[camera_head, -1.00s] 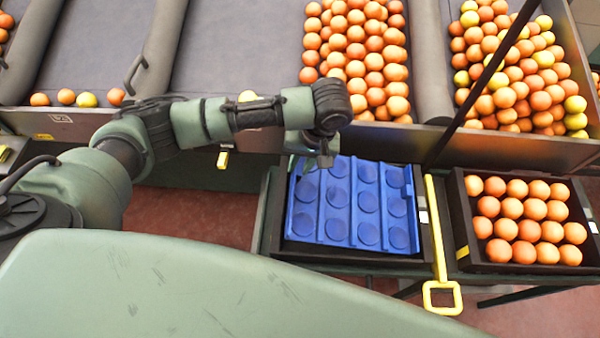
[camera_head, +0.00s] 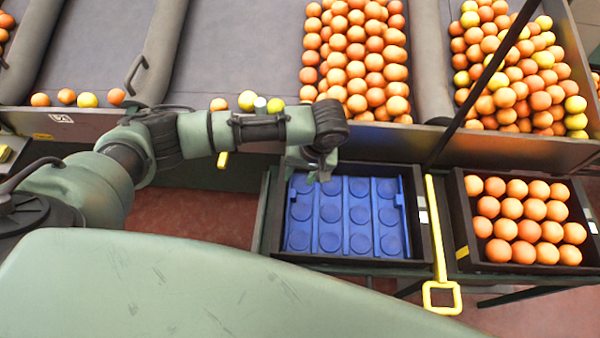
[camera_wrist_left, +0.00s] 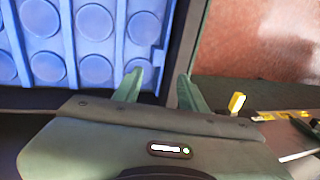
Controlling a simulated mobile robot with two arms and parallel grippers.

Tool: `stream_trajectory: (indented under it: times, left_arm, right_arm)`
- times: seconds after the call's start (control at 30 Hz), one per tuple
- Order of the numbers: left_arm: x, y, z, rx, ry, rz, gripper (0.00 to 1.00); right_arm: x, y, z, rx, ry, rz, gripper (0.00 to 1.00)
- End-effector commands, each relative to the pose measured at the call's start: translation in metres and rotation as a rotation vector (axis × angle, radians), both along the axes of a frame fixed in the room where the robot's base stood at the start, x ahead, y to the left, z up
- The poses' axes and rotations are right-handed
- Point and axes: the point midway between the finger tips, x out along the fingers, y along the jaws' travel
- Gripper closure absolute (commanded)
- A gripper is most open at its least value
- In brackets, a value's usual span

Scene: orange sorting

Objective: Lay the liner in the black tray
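The blue liner (camera_head: 345,214), with rows of round cups, lies in the black tray (camera_head: 424,240) and looks about flat, within the tray walls. A strip of dark tray floor shows on its right side. My left gripper (camera_head: 320,174) is above the liner's far edge, near the tray's far left part; its fingers are mostly hidden in the head view. In the left wrist view the two green fingers (camera_wrist_left: 159,90) are apart with nothing between them, beside the edge of the liner (camera_wrist_left: 75,45). My right gripper is not in view.
A crate of oranges (camera_head: 458,225) stands right of the tray, past a yellow bar with a loop handle (camera_head: 442,297). Sloped chutes with oranges (camera_head: 355,60) lie behind. Loose fruit sits at the chute's lower edge (camera_head: 246,100).

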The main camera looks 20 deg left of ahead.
Motion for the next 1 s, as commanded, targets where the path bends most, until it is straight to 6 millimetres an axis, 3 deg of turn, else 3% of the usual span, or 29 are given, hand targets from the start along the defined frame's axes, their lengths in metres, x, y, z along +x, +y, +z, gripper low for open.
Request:
stream_trajectory:
  times: [0.23,0.37,0.8,1.0]
  left_arm:
    - [0.0,0.0,0.001,0.0,-0.001,0.0,0.59]
    - [0.001,-0.002,0.011,-0.001,-0.002,-0.001,0.59]
    - [0.002,-0.024,0.098,-0.002,-0.003,-0.001,0.59]
    - [0.002,-0.028,0.121,0.001,-0.002,0.0,0.59]
  right_arm:
    - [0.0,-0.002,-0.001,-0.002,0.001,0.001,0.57]
    - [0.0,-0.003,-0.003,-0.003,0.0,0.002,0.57]
    - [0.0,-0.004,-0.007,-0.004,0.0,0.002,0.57]
    - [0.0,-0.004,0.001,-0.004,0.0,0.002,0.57]
